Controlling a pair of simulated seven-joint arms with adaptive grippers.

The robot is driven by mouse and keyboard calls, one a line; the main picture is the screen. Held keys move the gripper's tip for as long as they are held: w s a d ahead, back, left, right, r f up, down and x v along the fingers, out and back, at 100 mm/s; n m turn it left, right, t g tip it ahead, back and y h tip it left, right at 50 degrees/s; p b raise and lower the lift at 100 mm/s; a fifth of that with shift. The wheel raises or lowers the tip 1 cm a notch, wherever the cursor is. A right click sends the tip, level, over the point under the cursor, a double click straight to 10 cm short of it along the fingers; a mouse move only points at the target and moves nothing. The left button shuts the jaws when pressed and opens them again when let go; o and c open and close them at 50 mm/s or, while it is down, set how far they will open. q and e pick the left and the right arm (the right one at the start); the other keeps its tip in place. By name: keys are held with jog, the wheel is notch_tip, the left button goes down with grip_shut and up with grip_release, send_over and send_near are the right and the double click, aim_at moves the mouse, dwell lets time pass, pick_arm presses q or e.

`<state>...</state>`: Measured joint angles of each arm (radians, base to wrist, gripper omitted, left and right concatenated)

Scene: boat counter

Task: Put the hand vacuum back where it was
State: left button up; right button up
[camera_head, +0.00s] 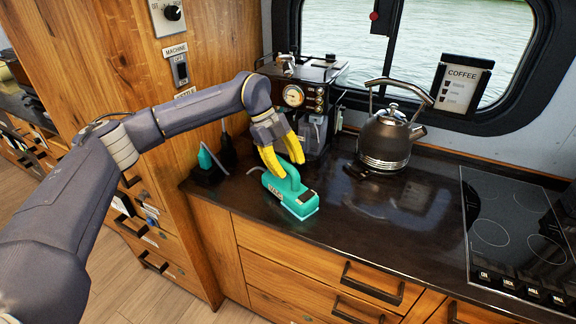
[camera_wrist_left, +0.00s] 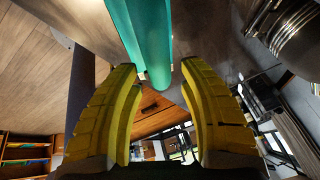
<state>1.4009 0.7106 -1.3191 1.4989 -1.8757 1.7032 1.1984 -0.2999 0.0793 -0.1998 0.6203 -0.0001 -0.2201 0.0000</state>
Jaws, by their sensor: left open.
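The hand vacuum (camera_head: 297,203) is a teal device with a raised handle and a pale label. It lies on the dark counter near the front edge, left of the middle. My left gripper (camera_head: 284,164) has yellow fingers and is open just above the vacuum's handle. In the left wrist view, a teal bar of the vacuum (camera_wrist_left: 152,40) ends between and just ahead of the open yellow fingertips (camera_wrist_left: 157,72). I cannot tell whether the fingers touch it. My right gripper is in neither view.
A small teal-and-black item (camera_head: 206,160) stands at the counter's left end by the wooden panel. A coffee machine (camera_head: 305,95) is behind the gripper. A kettle (camera_head: 386,140) stands right of it, and a cooktop (camera_head: 510,225) is far right. The counter between vacuum and cooktop is clear.

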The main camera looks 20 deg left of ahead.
pick_arm(q)
jog(key=v, duration=1.2)
dwell(2.0)
